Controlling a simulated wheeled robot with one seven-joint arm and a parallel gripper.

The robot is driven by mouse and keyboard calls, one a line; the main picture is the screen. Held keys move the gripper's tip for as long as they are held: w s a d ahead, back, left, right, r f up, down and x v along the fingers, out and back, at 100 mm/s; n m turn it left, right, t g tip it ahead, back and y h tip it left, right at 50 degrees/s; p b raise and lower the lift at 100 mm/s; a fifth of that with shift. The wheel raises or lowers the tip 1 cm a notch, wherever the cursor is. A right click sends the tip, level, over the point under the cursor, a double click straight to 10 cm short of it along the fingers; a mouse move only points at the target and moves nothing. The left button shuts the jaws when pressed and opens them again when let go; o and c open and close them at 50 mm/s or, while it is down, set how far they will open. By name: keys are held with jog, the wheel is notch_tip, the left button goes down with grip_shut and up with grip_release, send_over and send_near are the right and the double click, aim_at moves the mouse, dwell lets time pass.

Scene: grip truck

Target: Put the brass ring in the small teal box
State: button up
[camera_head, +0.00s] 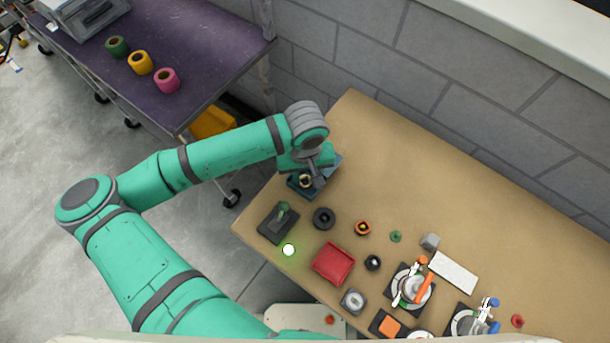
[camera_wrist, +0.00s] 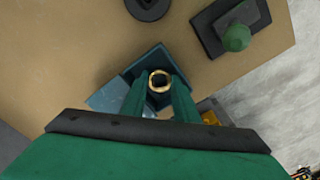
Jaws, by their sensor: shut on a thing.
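The brass ring (camera_wrist: 160,81) is between the fingertips of my gripper (camera_wrist: 159,84), which is shut on it. In the head view the ring (camera_head: 305,181) shows as a small gold spot below my wrist. The small teal box (camera_wrist: 147,58) lies directly behind the ring in the wrist view, with its far walls showing; my fingers hide its near part. In the head view the box (camera_head: 294,190) shows at the table's left end, under my gripper (camera_head: 309,180). I cannot tell whether the ring is above the box's rim or inside it.
A dark block with a green knob (camera_head: 282,212), a black ring (camera_head: 324,217) and a red tray (camera_head: 333,264) are near the box. Several small parts and fixtures lie further right on the tan table (camera_head: 380,140). A grey wall (camera_head: 450,70) runs behind.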

jog(key=shift+f, duration=0.15)
jog(key=o, duration=0.8)
jog(key=shift+d, duration=0.1)
notch_tip(320, 180, up, 12)
jog(key=shift+w+r, duration=0.1)
jog(key=shift+r, duration=0.1)
